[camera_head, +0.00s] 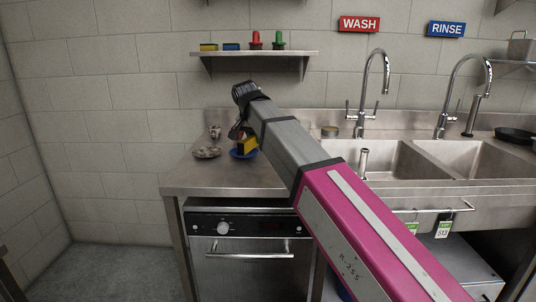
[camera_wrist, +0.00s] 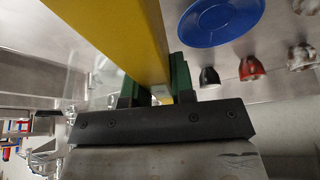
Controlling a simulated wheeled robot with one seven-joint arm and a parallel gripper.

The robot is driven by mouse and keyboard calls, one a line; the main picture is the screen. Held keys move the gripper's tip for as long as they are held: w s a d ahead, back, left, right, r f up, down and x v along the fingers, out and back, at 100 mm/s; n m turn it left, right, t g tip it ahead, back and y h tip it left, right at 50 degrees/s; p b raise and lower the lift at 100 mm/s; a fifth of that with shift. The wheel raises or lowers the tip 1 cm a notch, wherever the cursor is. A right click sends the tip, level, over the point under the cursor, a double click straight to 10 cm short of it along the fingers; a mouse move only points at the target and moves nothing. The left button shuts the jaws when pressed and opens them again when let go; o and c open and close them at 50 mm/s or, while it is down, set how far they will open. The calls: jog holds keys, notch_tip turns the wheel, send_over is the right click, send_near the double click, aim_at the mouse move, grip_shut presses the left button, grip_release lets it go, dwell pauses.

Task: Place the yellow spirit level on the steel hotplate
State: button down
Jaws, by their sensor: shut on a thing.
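The yellow spirit level (camera_wrist: 120,35) is between the green fingers of my gripper (camera_wrist: 155,85) in the wrist view, and my gripper is shut on it. It runs up and out of the top of that view. In the head view a short part of the yellow level (camera_head: 248,145) shows beyond my arm, above or at the blue plate; I cannot tell whether they touch. My gripper (camera_head: 240,131) is partly hidden there by my own arm. I cannot make out a steel hotplate in either view.
A blue plate (camera_wrist: 222,20) lies on the steel counter (camera_head: 225,178), with small black (camera_wrist: 209,77) and red (camera_wrist: 251,68) objects near it. A grey dish (camera_head: 207,152) is to its left. Sinks (camera_head: 375,160) and taps stand right. A wall shelf (camera_head: 255,54) hangs above.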

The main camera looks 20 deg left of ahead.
jog(key=w+f, duration=0.1)
jog(key=w, duration=0.1)
jog(key=w+d+f, duration=0.1)
jog(key=w+f, duration=0.1)
jog(key=w+d+f, duration=0.1)
jog(key=w, duration=0.1)
jog(key=shift+w+d+f, duration=0.15)
jog(key=shift+w, duration=0.15)
jog(key=shift+f, duration=1.75)
jog(key=shift+f, duration=0.2)
jog(key=c, duration=1)
grip_release()
jog(key=shift+o, duration=0.2)
